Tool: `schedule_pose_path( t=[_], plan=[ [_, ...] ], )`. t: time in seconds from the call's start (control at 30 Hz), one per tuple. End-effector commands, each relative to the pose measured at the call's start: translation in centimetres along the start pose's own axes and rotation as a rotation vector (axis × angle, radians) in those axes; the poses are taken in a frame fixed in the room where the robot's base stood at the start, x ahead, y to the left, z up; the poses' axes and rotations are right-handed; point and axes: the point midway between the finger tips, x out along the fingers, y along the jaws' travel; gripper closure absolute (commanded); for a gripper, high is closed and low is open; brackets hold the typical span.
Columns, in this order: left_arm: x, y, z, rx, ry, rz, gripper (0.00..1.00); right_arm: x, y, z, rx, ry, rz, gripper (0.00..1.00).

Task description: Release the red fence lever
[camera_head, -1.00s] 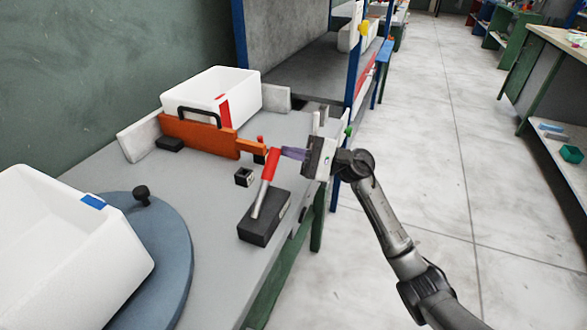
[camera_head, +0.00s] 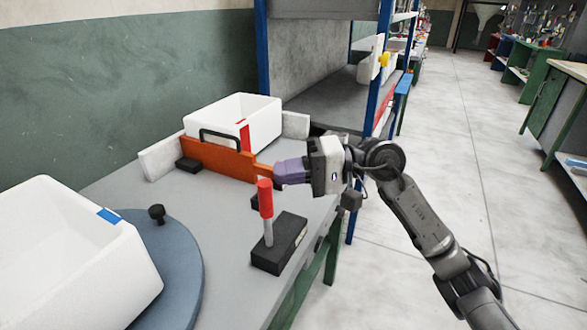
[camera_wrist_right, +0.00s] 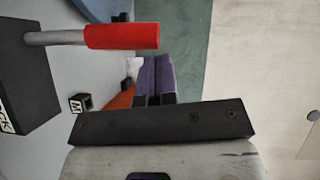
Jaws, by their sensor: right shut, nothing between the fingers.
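The red-handled lever (camera_head: 265,198) stands nearly upright on its black base block (camera_head: 280,243) near the bench's right edge. An orange fence (camera_head: 215,158) with a black handle lies behind it. My right gripper (camera_head: 279,172) has purple fingers, shut and empty, just behind and right of the lever's top; whether they touch it I cannot tell from the head view. My left gripper is not in view.
A white bin (camera_head: 235,118) stands behind the fence. Another white bin (camera_head: 75,255) sits on a blue round turntable (camera_head: 185,265) at the left. A blue shelf post (camera_head: 378,75) rises behind my right arm.

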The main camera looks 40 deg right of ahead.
Motion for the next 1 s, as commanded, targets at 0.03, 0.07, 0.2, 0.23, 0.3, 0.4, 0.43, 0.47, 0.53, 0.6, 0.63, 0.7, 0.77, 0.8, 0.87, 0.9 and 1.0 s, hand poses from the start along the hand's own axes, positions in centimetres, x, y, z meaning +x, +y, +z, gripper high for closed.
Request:
schedule_pose_path(
  t=[0.03, 0.07, 0.2, 0.23, 0.3, 0.4, 0.43, 0.47, 0.53, 0.6, 0.63, 0.7, 0.77, 0.8, 0.87, 0.9, 1.0],
  plan=[
    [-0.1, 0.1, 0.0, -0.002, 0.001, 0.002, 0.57, 0.1, -0.2, 0.2, -0.017, 0.001, 0.011, 1.0],
    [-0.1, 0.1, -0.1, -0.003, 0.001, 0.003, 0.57, 0.2, -0.2, 0.3, -0.025, 0.001, 0.016, 1.0],
    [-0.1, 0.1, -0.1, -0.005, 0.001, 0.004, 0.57, 0.5, -0.4, 0.8, -0.051, -0.001, 0.035, 1.0],
    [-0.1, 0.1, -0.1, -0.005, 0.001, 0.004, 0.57, 0.5, -0.4, 0.8, -0.055, 0.0, 0.037, 1.0],
    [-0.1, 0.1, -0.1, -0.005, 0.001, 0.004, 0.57, 0.6, -0.5, 0.9, -0.062, 0.0, 0.042, 1.0],
    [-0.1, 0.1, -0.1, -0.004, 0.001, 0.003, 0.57, 0.7, -0.5, 1.0, -0.067, 0.0, 0.045, 1.0],
    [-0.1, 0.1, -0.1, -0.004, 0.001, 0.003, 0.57, 0.7, -0.5, 1.0, -0.067, -0.001, 0.045, 1.0],
    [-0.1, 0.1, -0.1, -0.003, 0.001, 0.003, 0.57, 0.7, -0.5, 1.0, -0.068, -0.001, 0.046, 1.0],
    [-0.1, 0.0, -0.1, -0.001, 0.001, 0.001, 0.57, 0.7, -0.5, 1.0, -0.068, -0.001, 0.046, 1.0],
    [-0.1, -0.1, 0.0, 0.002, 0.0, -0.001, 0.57, 0.7, -0.4, 1.1, -0.067, -0.002, 0.046, 1.0],
    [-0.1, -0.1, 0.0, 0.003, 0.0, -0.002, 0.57, 0.7, -0.4, 1.1, -0.067, -0.002, 0.046, 1.0],
    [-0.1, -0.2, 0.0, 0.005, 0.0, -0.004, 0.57, 0.7, -0.4, 1.1, -0.067, -0.002, 0.045, 1.0],
    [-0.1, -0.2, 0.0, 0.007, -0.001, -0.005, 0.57, 0.8, -0.4, 1.1, -0.066, -0.003, 0.045, 1.0],
    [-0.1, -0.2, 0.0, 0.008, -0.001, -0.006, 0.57, 0.7, -0.4, 1.1, -0.066, -0.003, 0.045, 1.0],
    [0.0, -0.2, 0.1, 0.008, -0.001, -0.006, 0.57, 0.6, -0.4, 1.1, -0.066, -0.003, 0.045, 1.0],
    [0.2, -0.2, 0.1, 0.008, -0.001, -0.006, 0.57, 0.5, -0.3, 1.1, -0.066, -0.003, 0.045, 1.0],
    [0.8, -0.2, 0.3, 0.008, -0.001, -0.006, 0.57, -0.4, -0.2, 1.2, -0.067, -0.004, 0.046, 1.0]
  ],
)
